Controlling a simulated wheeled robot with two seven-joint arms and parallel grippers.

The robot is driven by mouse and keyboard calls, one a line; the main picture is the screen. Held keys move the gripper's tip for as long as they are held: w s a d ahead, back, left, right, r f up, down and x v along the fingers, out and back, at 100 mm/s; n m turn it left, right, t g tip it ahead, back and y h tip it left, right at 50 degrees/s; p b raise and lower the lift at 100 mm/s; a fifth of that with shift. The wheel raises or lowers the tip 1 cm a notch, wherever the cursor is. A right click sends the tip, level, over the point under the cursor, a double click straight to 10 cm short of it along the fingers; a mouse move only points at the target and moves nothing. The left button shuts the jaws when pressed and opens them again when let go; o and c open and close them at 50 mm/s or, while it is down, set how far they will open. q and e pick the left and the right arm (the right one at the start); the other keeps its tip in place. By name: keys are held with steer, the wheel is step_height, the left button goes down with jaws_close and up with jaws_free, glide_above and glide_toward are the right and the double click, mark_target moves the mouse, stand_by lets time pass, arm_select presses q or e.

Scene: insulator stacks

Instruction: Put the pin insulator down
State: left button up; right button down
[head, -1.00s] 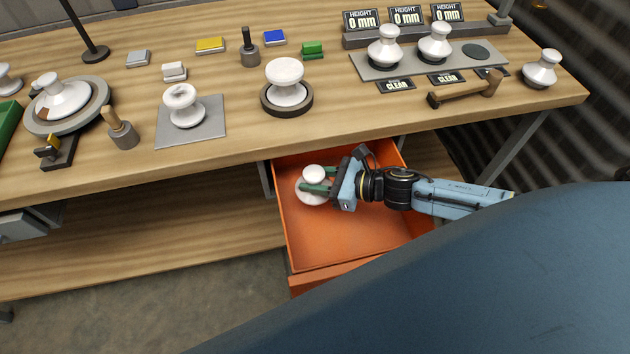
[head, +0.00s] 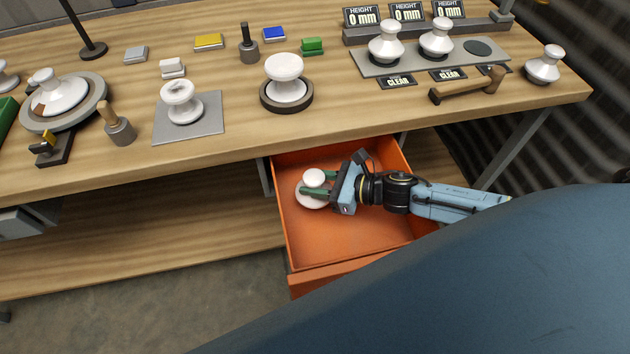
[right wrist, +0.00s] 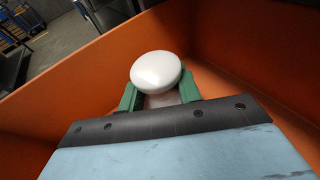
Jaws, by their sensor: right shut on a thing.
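The white pin insulator (head: 311,200) is upright inside the open orange drawer (head: 350,245), toward its left side. My right gripper (head: 318,190) is shut on its neck, with green fingers on both sides. In the right wrist view the round white top of the pin insulator (right wrist: 161,72) stands above the green fingertips (right wrist: 160,97). Its lower part is mostly hidden there by the gripper, so I cannot tell if the base touches the drawer floor. My left gripper is not in view.
The drawer walls surround my right gripper, and the wooden table (head: 360,118) lies above and behind. On it are a white insulator on a dark ring (head: 286,104), another on a grey plate (head: 213,128), a hammer (head: 468,88) and several others. The drawer's front half is clear.

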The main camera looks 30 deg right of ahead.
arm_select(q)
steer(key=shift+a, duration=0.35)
arm_select(e)
steer(key=c, duration=1)
jaws_free()
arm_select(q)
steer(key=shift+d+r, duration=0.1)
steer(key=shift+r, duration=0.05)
arm_select(e)
steer(key=shift+o, duration=0.2)
steer(key=shift+r, duration=0.15)
steer(key=shift+r+p, duration=0.3)
steer(key=shift+p, duration=0.15)
steer(key=shift+r+p, duration=0.45)
steer(key=shift+r, duration=0.05)
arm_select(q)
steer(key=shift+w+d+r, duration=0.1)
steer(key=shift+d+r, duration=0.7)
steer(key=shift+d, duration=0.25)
arm_select(e)
steer(key=v, duration=1.1)
steer(key=shift+s+d+f, duration=0.15)
steer(key=shift+s+d, duration=0.2)
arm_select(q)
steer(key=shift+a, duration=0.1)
